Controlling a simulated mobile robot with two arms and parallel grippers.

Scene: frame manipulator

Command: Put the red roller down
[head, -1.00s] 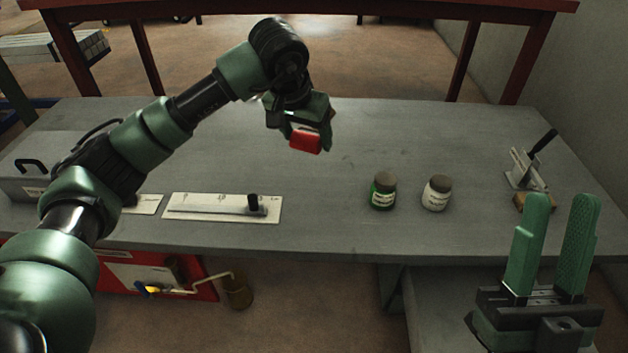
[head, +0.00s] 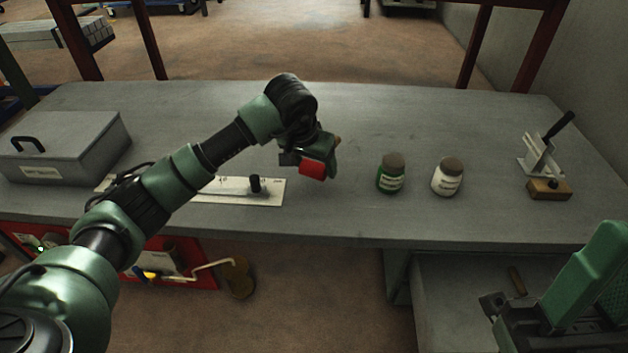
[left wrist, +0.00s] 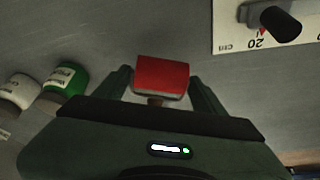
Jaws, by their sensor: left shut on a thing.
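The red roller (head: 312,169) is held in my left gripper (head: 309,164) above the grey workbench, left of the green jar. In the left wrist view the red roller (left wrist: 162,75) sits between the two fingers of my left gripper (left wrist: 160,82), which is shut on it. Its underside is hidden, and the bench surface lies beyond it. My right gripper (head: 597,280) is partly cut off at the lower right, in front of the bench; whether its fingers are apart is unclear.
On the grey workbench (head: 330,220) stand a green jar (head: 391,176) and a white jar (head: 447,178). A pale plate with a black knob (head: 255,184) lies left of the roller. A grey box (head: 65,150) stands far left. A small wooden block (head: 549,190) lies at right.

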